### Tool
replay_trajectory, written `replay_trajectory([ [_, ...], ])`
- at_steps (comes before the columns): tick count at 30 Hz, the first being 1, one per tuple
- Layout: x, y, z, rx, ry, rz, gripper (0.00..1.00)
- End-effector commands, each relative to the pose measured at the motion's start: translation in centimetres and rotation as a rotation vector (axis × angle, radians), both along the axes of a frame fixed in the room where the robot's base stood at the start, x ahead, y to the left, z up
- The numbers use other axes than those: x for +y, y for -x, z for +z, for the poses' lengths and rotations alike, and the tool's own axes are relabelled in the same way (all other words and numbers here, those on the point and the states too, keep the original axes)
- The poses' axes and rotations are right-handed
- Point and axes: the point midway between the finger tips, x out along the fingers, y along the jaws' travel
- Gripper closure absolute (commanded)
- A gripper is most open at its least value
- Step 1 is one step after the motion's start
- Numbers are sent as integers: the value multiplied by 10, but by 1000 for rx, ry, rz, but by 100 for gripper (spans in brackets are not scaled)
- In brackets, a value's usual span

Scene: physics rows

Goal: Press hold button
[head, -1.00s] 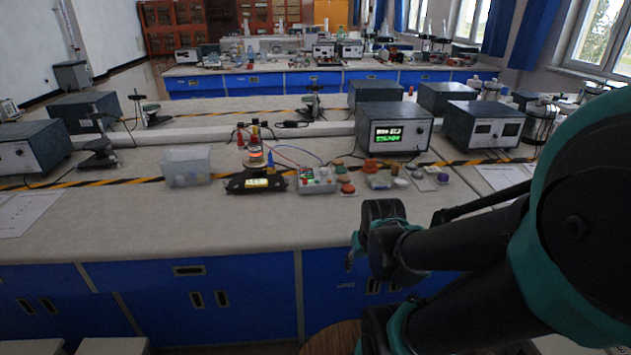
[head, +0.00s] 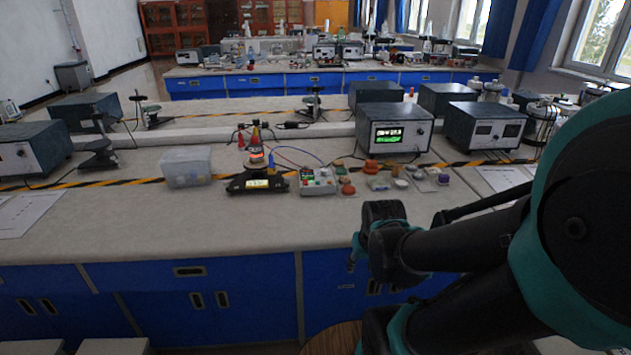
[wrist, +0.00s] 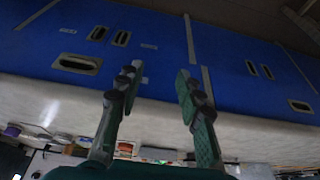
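A small grey control box (head: 317,182) with several coloured buttons sits on the near bench, left of the middle of its back part. The buttons are too small to read, so I cannot tell which is the hold button. Beside it on the left stands a black device (head: 257,183) with a lit display and a coil-like stack on top. My gripper (wrist: 158,78) shows in the wrist view with its two fingers apart and nothing between them. It is in front of the bench's blue drawer fronts, away from the box. In the head view my arm is at the lower right.
A clear plastic bin (head: 186,167) stands left of the device. Coloured pots and small dishes (head: 400,183) lie right of the box. A power unit with a green-lit screen (head: 394,130) stands behind them. The front strip of the bench top (head: 200,228) is clear.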

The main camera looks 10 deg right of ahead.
Motion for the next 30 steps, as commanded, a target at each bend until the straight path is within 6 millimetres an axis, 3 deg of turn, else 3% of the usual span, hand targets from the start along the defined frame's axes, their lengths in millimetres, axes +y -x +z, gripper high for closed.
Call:
replay_trajectory([
  [1, 0, 0, 0, 0, 0, 0, 73],
  [8, 0, 0, 0, 0, 0, 0, 100],
  [30, 0, 0, 0, 0, 0, 0, 100],
])
